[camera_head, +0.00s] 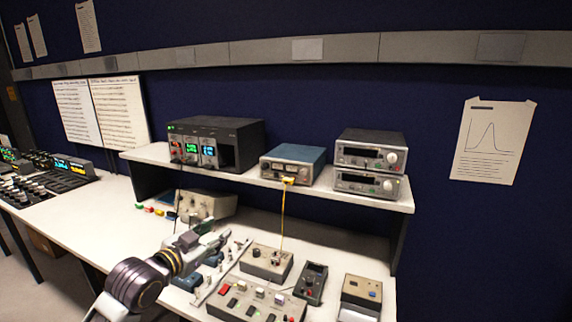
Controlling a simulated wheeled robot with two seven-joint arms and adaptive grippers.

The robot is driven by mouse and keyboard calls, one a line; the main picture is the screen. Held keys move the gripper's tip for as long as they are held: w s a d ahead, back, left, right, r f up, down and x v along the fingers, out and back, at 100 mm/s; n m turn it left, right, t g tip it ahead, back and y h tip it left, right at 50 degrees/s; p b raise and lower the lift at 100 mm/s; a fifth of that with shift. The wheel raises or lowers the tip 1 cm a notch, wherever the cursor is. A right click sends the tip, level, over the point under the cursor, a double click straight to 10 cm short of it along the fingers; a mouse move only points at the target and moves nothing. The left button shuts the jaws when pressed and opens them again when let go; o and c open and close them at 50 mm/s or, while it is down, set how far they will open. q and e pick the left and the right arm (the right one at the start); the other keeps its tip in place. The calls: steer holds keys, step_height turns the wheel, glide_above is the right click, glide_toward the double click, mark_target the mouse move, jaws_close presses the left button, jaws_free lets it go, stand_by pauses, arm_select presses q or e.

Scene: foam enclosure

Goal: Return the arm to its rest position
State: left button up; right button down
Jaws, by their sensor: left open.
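My left arm comes in from the bottom left of the head view. Its gripper (219,236) is open above the white bench, with its fingers pointing right and slightly up the picture. I see nothing between the fingers. The gripper is left of a small beige box with knobs (266,262) and close to a row of small parts on the bench; I cannot tell whether it touches any of them. My right gripper does not show.
A shelf (265,183) carries a black power supply (216,143), a blue instrument (293,164) and two stacked grey instruments (370,158). A yellow cable (283,215) hangs from the blue one. A switch box (257,301), a dark handheld meter (311,283) and another box (361,292) stand in front. Bare bench (95,218) lies left.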

arm_select(q)
steer(key=s+a+f+n+g+y, duration=0.25)
steer(key=s+f+g, duration=0.35)
steer(key=s+f, duration=0.85)
steer(key=s+a+f+n+g+y, duration=0.1)
steer(key=s+f+n+g+y, duration=0.3)
steer(key=s+f, duration=1)
step_height(320, 180, down, 33)
steer(key=s+g+h, duration=0.1)
steer(key=g, duration=0.1)
steer(key=s+a+f, duration=0.1)
steer(key=s+f, duration=0.9)
steer(key=s, duration=0.1)
steer(key=s+a+f+g, duration=0.1)
steer(key=s+a+f, duration=0.1)
steer(key=s+f, duration=0.9)
steer(key=shift+s+a+m+g, duration=0.3)
steer(key=shift+s+m, duration=0.05)
steer(key=shift+s, duration=0.1)
